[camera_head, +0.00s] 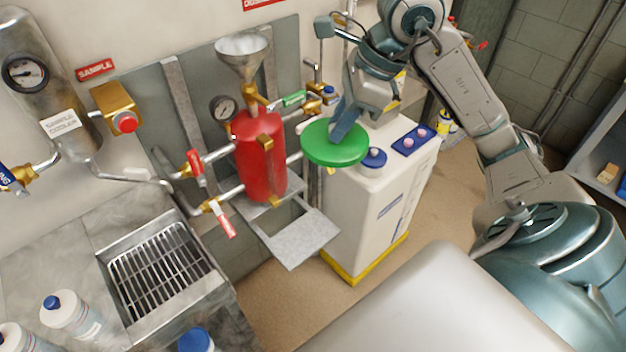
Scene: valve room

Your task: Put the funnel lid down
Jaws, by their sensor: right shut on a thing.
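The funnel lid is a round green disc (335,150). My right gripper (342,128) is shut on it from above. The lid looks roughly level and shows in front of the top of a white dosing unit (385,205); I cannot tell whether it touches that top. The metal funnel (242,62) stands uncovered above a red vessel (260,160), to the left of the lid. My left gripper is not in view.
A blue cap (373,157) and a blue panel with pink buttons (415,139) sit on the white unit close to the lid. Red-handled valves (195,166) and pipes surround the vessel. A sink with a grate (165,265) and white bottles (70,315) stand at lower left.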

